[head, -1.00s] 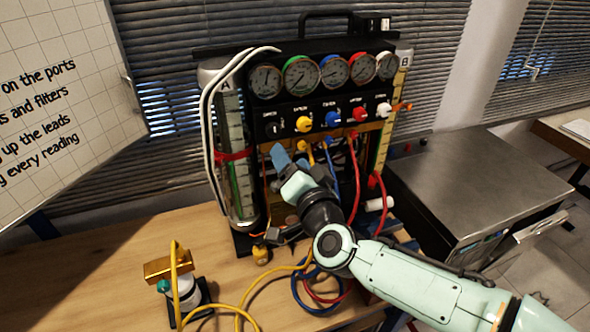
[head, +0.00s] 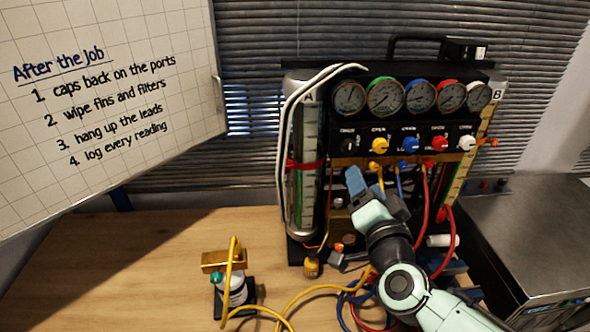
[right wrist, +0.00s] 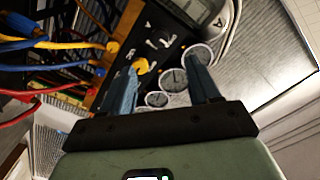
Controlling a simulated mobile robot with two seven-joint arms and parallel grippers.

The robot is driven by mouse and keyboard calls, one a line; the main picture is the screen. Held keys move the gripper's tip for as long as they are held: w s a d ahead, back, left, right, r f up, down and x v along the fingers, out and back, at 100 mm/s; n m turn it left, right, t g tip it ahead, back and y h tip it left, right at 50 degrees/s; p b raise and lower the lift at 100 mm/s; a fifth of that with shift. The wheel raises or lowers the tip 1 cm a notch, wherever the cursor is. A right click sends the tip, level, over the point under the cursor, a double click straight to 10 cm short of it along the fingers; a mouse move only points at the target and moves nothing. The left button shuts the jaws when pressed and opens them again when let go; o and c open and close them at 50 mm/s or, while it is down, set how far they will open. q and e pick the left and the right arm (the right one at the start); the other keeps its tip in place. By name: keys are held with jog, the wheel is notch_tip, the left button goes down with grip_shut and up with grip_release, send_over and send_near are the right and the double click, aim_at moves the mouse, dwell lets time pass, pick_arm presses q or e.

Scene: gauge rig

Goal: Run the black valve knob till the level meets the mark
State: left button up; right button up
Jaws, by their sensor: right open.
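The black valve knob (head: 347,145) is the leftmost in the row of knobs under the gauges on the black panel. I cannot make out its turn. Cylinder A (head: 303,215) stands left of it, with a scaled sight tube and a red band (head: 305,165) around it; the exact level is too small to read. My right gripper (head: 356,180) is just below the black knob in the head view, apart from it and empty. In the right wrist view its blue fingers (right wrist: 165,85) are spread, with the panel and gauges beyond. My left gripper is not in view.
Yellow (head: 379,146), blue (head: 410,145), red (head: 439,143) and white (head: 467,142) knobs sit to the right. Coloured hoses hang below the panel. A small bottle (head: 237,291) with a brass block stands on the wooden table (head: 130,270), whose left part is clear.

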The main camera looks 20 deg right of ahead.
aim_at(350, 149)
dwell(0.4)
pick_arm(q)
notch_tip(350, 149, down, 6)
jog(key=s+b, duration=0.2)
jog(key=b, duration=0.3)
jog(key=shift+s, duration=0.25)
pick_arm(e)
jog(key=w+d+n, duration=0.1)
jog(key=w+n, duration=0.1)
jog(key=w, duration=0.2)
jog(key=w+d+n, duration=0.1)
jog(key=w+n, duration=0.1)
jog(key=w, duration=0.2)
jog(key=w+d+n, duration=0.1)
jog(key=w+n, duration=0.2)
jog(key=w, duration=0.1)
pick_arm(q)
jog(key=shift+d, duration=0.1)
pick_arm(e)
jog(key=c, duration=1)
